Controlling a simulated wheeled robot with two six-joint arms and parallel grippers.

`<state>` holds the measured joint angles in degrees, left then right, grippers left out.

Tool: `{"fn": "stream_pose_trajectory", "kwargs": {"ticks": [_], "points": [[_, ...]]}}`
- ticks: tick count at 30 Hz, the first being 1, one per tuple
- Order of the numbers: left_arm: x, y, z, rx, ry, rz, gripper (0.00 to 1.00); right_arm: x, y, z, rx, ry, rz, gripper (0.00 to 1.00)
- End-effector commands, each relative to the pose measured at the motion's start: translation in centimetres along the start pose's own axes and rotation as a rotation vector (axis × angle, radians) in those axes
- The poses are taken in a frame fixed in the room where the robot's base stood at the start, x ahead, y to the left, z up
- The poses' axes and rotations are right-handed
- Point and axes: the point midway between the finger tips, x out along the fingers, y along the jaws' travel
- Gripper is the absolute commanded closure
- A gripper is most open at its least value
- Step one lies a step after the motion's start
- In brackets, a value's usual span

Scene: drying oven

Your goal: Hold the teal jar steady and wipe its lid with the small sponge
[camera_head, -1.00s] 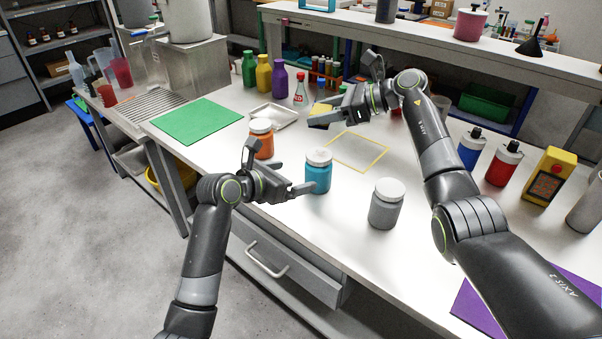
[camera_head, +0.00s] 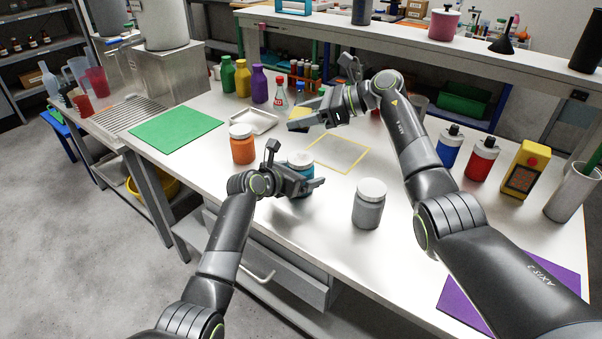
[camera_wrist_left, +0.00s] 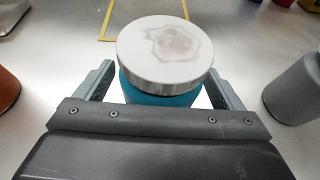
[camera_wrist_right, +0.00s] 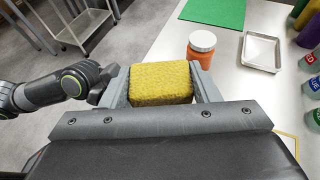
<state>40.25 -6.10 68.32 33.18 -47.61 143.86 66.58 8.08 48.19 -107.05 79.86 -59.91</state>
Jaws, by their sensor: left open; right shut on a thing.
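The teal jar (camera_head: 300,161) stands on the white bench, partly hidden behind my left gripper (camera_head: 318,184). In the left wrist view the jar's white lid (camera_wrist_left: 166,50) carries a brownish-grey smudge. My left gripper (camera_wrist_left: 163,90) is open, with one finger on each side of the teal body and light gaps between. My right gripper (camera_head: 292,126) is shut on the small yellow sponge (camera_wrist_right: 161,83), held above the bench beyond the jar. In the head view the sponge (camera_head: 301,112) is partly covered by the gripper.
An orange jar (camera_head: 242,150) stands left of the teal jar and a grey jar (camera_head: 369,207) to its right. A yellow outlined square (camera_head: 340,165) lies bare behind. A white tray (camera_head: 252,121) and green mat (camera_head: 176,130) lie farther left.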

Motion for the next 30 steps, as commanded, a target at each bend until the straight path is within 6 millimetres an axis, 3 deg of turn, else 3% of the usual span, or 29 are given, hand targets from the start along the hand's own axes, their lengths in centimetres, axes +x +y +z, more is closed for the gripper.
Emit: {"fn": "stream_pose_trajectory", "kwargs": {"ticks": [11,22,30], "points": [[0.29,-0.01,-0.04,0.0,0.001,0.0,0.1,0.0,0.0,0.01,0.0,0.0,0.0,0.69],[0.27,0.0,-0.04,0.0,0.001,0.0,0.59,0.0,0.0,0.01,0.0,0.0,0.0,0.69],[0.26,0.01,-0.05,0.0,0.001,0.0,0.59,0.0,0.0,0.01,0.0,0.0,0.0,0.69]]}}
